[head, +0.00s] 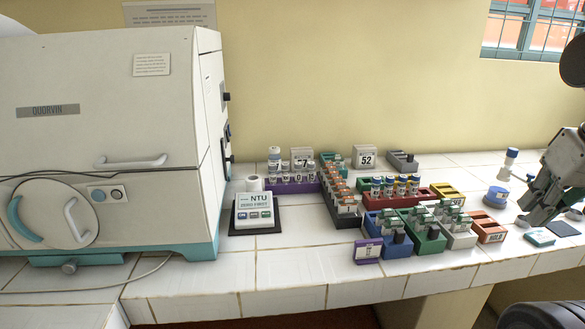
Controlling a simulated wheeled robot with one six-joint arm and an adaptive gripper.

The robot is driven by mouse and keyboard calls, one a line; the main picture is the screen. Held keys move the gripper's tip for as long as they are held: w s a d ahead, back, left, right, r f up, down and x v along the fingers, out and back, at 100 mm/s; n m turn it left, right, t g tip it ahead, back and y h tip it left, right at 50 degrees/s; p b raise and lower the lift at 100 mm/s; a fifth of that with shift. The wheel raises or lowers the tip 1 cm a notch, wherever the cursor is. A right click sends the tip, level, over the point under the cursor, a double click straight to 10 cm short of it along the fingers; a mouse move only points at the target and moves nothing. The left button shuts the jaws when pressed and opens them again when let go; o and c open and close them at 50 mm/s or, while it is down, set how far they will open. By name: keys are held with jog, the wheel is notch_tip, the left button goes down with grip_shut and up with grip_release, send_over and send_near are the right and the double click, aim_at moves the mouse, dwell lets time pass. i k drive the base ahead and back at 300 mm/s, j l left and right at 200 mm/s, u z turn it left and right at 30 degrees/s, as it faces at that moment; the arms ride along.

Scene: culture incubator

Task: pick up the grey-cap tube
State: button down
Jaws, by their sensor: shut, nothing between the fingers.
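Many small tubes stand in coloured racks on the white tiled bench. Dark grey tops show in the front blue rack (397,250) and the green rack (432,245). They are too small for me to tell which one is the grey-cap tube. My gripper (530,217) is at the right side, low over the bench and right of the racks. It is shut and holds nothing, apart from the racks. Part of my arm runs out of the picture at the right edge.
A large incubator (110,130) fills the left. A small NTU device (254,211) stands on a black mat. A blue-capped bottle (509,160) and a round blue item (496,196) stand near my gripper. The bench's front left-middle is clear.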

aim_at(298, 166)
jog(key=l+u, duration=0.85)
